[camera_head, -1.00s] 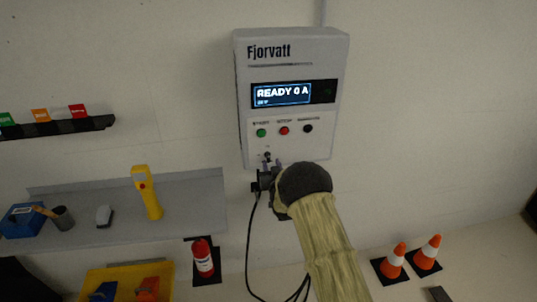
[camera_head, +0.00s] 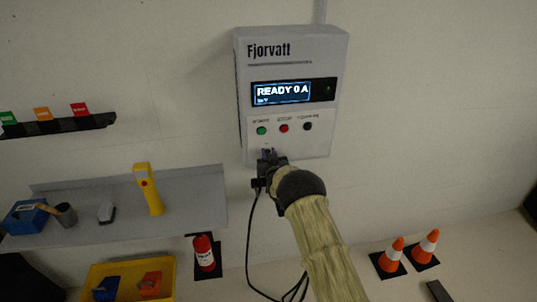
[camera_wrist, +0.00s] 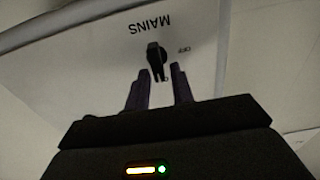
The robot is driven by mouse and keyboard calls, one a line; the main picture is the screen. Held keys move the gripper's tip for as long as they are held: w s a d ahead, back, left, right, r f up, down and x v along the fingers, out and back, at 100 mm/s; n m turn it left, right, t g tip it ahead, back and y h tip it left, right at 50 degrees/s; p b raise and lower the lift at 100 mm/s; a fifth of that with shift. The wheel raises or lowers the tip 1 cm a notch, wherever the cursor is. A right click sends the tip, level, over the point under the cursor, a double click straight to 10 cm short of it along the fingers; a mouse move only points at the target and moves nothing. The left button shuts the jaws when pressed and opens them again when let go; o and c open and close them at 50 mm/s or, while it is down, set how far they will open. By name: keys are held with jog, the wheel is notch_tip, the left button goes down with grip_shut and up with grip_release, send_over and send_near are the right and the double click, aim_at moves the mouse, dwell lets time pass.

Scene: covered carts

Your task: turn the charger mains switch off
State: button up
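The grey-white charger (camera_head: 290,65) marked Fjorvatt hangs on the wall, its display reading READY 0 A. In the wrist view the black mains switch (camera_wrist: 156,59) sits on the charger's face (camera_wrist: 95,75) below upside-down MAINS lettering, with a small OFF mark to its right. My gripper (camera_wrist: 163,76) is open, its two dark fingers pointing at the switch, one on each side of the switch's lower end. I cannot tell whether they touch it. In the head view my gripper (camera_head: 268,156) is at the charger's lower edge and hides the switch.
Green, red and black buttons (camera_head: 284,128) sit above my gripper. A black cable (camera_head: 248,235) hangs below the charger. A grey shelf (camera_head: 185,200) with a yellow handheld tool (camera_head: 148,190) is at left.

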grip_shut()
jog(key=shift+a+f+n+b, duration=0.15)
jog(key=shift+n+b, duration=0.25)
jog(key=shift+b, duration=0.6)
jog(key=n+b, duration=0.1)
jog(key=b, duration=0.1)
jog(key=n+b, duration=0.1)
jog(key=b, duration=0.1)
jog(key=shift+s+a+f+b, duration=0.15)
jog(key=shift+f+b, duration=0.1)
jog(key=shift+b, duration=0.15)
jog(key=n+b, duration=0.5)
jog(key=b, duration=0.2)
jog(key=n+b, duration=0.5)
jog(key=b, duration=0.2)
jog(key=a+f+n+b, duration=0.1)
jog(key=n+b, duration=0.4)
jog(key=b, duration=0.2)
jog(key=shift+s+a+f, duration=0.1)
jog(key=shift+s, duration=0.05)
jog(key=shift+b, duration=0.3)
